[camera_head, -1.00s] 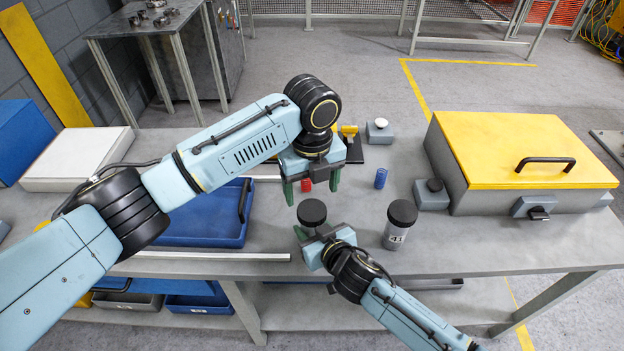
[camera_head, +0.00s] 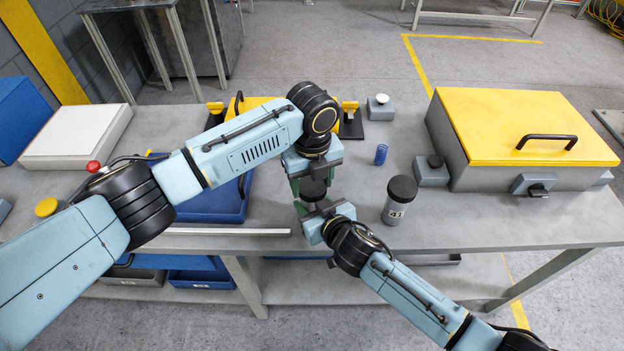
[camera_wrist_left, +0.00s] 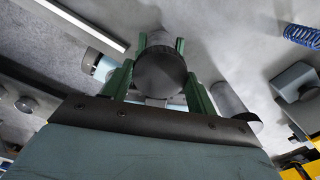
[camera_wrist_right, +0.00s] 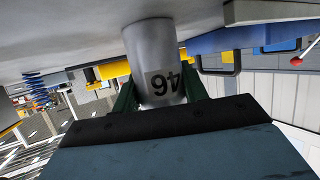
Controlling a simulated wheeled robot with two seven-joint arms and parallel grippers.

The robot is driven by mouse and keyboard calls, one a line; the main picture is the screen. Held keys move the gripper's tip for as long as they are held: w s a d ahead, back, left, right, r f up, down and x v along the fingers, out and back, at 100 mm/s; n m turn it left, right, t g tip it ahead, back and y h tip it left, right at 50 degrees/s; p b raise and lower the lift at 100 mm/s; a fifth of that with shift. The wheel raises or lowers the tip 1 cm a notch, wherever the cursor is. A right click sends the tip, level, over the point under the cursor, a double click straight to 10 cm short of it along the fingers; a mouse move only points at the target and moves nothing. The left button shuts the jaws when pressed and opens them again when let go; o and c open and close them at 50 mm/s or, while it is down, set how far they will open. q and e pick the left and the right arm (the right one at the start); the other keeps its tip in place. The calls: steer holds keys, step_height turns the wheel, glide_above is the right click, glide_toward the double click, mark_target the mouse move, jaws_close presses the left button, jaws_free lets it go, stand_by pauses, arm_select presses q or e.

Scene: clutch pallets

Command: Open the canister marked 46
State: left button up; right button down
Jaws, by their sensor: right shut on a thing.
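The canister marked 46 (camera_wrist_right: 150,45) is a grey cylinder. Its label shows upside down in the right wrist view. My right gripper (camera_head: 322,212) is shut around its body. Its dark round lid (camera_wrist_left: 161,72) lies between the two green fingers of my left gripper (camera_head: 312,188), which is above the canister. The left fingers stand apart on either side of the lid, with a narrow gap showing. In the head view the grippers hide most of the canister, and only part of the dark lid (camera_head: 313,190) shows. A similar canister marked 41 (camera_head: 398,203) stands upright to the right.
A blue spring (camera_head: 381,154) and a grey box with a white button (camera_head: 380,108) stand behind. A grey case with a yellow lid (camera_head: 530,125) fills the right of the table. A blue tray (camera_head: 205,203) lies left, partly under my left arm.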

arm_select(q)
steer(key=shift+c, duration=1.3)
steer(key=n, duration=0.5)
steer(key=shift+d+n, duration=0.1)
steer(key=shift+n, duration=0.2)
steer(key=n, duration=0.4)
steer(key=shift+r+n, duration=0.1)
steer(key=shift+n, duration=0.2)
steer(key=o, duration=1.1)
